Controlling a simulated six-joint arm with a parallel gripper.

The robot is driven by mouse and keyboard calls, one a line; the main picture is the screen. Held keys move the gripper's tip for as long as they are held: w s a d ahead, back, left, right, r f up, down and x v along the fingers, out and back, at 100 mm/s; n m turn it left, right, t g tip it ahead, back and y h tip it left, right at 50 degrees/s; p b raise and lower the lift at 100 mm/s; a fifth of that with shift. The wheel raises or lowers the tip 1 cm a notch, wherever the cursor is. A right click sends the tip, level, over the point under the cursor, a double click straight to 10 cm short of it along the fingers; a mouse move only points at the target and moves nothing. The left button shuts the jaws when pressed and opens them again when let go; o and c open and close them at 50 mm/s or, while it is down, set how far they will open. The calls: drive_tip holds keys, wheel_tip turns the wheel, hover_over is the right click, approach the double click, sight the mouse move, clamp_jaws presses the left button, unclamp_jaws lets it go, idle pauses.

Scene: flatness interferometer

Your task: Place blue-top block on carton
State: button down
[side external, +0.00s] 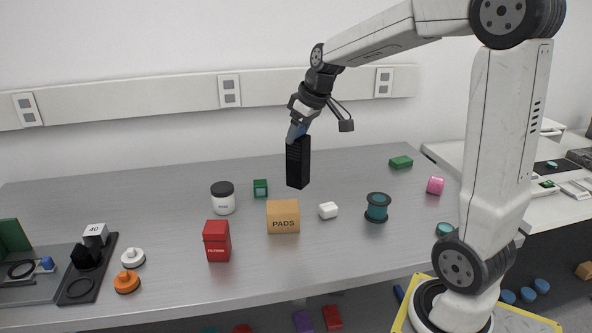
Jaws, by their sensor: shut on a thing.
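My gripper (297,134) is shut on the blue-top block (298,166), a tall black ribbed block with blue showing at its top end. The block hangs nearly upright below the gripper, in the air. The carton (283,217) is a small tan box marked PADS, standing on the grey table. In the picture the block is above and slightly right of the carton, apart from it. The carton's top looks bare. The gripper's fingertips are small here and partly hidden.
Near the carton stand a red box (217,241), a white jar (223,198) with a black lid, a green block (260,188), a white block (328,210) and a teal spool (377,207). A dark fixture (88,275) lies at left. The table's back left is clear.

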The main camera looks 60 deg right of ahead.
drive_tip(key=w+d+f, duration=0.1)
drive_tip(key=w+f, duration=0.4)
drive_tip(key=f, duration=0.1)
drive_tip(key=shift+w+d, duration=0.35)
drive_tip(key=shift+d, duration=0.05)
drive_tip(key=shift+w+d+f, duration=0.1)
drive_tip(key=shift+w+f, duration=0.05)
drive_tip(key=shift+f, duration=0.8)
drive_tip(key=shift+w+f, duration=0.1)
drive_tip(key=shift+f, duration=0.95)
unclamp_jaws()
